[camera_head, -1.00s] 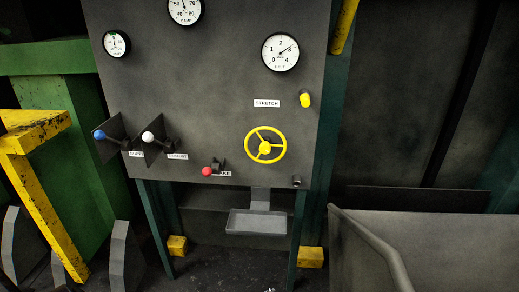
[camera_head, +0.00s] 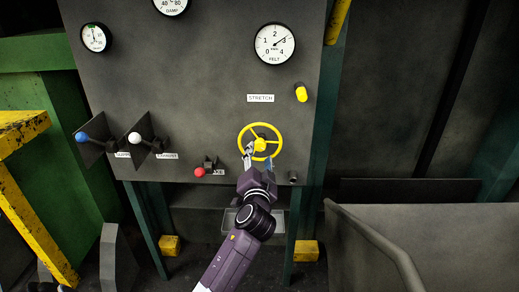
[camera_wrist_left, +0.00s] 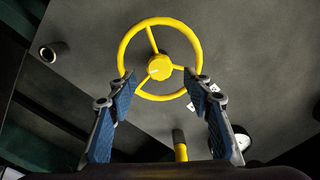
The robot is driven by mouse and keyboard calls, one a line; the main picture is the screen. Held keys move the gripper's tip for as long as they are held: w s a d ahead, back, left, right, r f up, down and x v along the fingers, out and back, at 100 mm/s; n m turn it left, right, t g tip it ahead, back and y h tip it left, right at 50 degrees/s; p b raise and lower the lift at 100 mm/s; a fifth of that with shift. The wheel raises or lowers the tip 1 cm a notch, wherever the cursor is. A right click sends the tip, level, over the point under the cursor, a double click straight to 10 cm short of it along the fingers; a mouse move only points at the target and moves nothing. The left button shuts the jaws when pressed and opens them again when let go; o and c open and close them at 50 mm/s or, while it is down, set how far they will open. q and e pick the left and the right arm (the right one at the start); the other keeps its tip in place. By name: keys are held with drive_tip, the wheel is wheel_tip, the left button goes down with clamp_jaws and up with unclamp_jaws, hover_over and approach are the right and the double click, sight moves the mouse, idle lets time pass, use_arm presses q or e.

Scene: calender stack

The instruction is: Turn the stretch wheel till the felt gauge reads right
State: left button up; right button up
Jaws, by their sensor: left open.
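My left gripper (camera_head: 251,158) is at the wheel's lower left rim in the head view. In the left wrist view, its open blue-padded fingers (camera_wrist_left: 160,82) lie on either side of the wheel's lower half, with the hub (camera_wrist_left: 159,67) between and beyond the tips. I cannot tell whether they touch the rim. My right gripper is out of view.
A yellow knob (camera_head: 301,93) is to the upper right of the wheel. Red (camera_head: 199,172), white (camera_head: 134,138) and blue (camera_head: 82,138) lever balls are to its left. A metal tray lies below, partly hidden by my arm. A rail (camera_head: 375,240) is at lower right.

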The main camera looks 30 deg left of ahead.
sight(260, 147)
use_arm(q)
drive_tip(key=shift+x, duration=1.9)
clamp_jaws()
